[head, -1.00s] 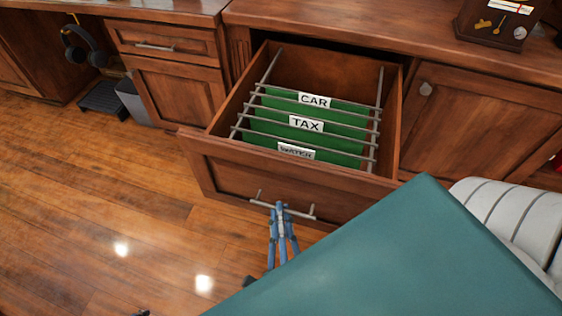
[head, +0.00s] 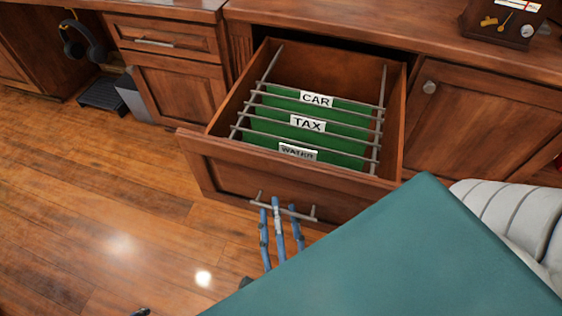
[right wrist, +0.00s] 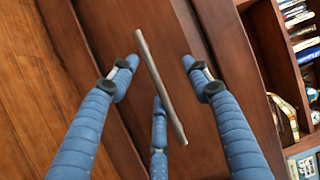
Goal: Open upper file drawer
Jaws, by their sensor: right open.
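The upper file drawer (head: 225,175) stands pulled well out of the wooden cabinet. Green hanging folders (head: 340,141) labelled CAR, TAX and WATER sit inside on metal rails. Its grey bar handle (head: 302,213) is on the drawer front, and it also shows in the right wrist view (right wrist: 160,85). My right gripper (head: 280,207) is open at the handle, its blue fingers spread. In the right wrist view the fingers (right wrist: 158,80) lie on either side of the bar, apart from it. My left gripper is not clearly in view.
A closed cabinet door (head: 470,125) stands to the right of the drawer. A smaller drawer and door (head: 170,85) are to the left, with headphones (head: 83,42) beyond. The wooden floor (head: 90,215) at left is clear. Bookshelves (right wrist: 300,60) show in the right wrist view.

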